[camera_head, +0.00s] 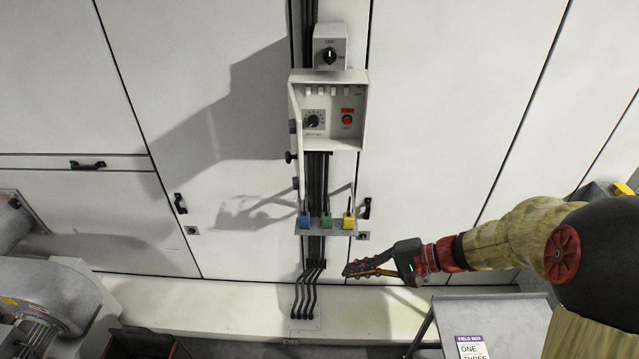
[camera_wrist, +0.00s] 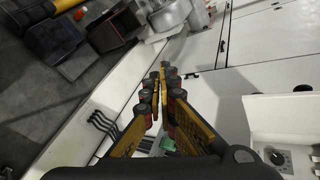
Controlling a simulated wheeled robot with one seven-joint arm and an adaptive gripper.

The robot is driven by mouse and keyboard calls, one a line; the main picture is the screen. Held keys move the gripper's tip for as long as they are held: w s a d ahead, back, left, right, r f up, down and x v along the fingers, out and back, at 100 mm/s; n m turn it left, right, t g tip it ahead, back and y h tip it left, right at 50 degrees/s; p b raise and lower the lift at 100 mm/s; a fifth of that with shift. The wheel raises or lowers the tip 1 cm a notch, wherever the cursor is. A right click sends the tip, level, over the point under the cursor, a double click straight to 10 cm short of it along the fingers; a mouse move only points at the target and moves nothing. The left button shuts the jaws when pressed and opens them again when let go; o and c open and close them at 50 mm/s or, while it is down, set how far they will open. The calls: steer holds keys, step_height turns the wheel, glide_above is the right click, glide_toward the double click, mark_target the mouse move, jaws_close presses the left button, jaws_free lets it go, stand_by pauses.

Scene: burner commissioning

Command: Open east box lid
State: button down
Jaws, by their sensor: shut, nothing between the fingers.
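A pale grey control box (camera_head: 361,112) is mounted on the white wall panels in the head view. Its front is open, showing a dial (camera_head: 313,120) and a red button (camera_head: 347,118) inside. A narrow panel, apparently its lid seen edge-on, runs down its left side with a dark knob (camera_head: 290,157). I cannot tell whether this is the east box. My gripper (camera_head: 346,270) is shut and empty, below and right of the box, apart from it. In the wrist view my shut fingers (camera_wrist: 161,72) point away from the box (camera_wrist: 285,110), which shows at the right edge.
A smaller switch box (camera_head: 330,47) sits above. Blue, green and yellow blocks (camera_head: 327,221) stand on a bracket below, over black cables (camera_head: 308,290). A grey table (camera_head: 500,318) with a field box card (camera_head: 471,347) is lower right. A blower (camera_head: 45,300) stands lower left.

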steer(key=w+d+r+t+y+p, duration=0.1)
steer(key=w+d+r+t, duration=0.1)
steer(key=w+r+t, duration=0.35)
steer(key=w+d+r+t+y, duration=0.2)
steer(key=w, duration=0.7)
steer(key=s+a+p+x, duration=0.1)
steer(key=s+p+x, duration=0.1)
steer(key=x, duration=1.1)
steer(key=shift+s+a, duration=0.3)
steer(key=shift+a, duration=0.05)
steer(key=shift+a, duration=0.1)
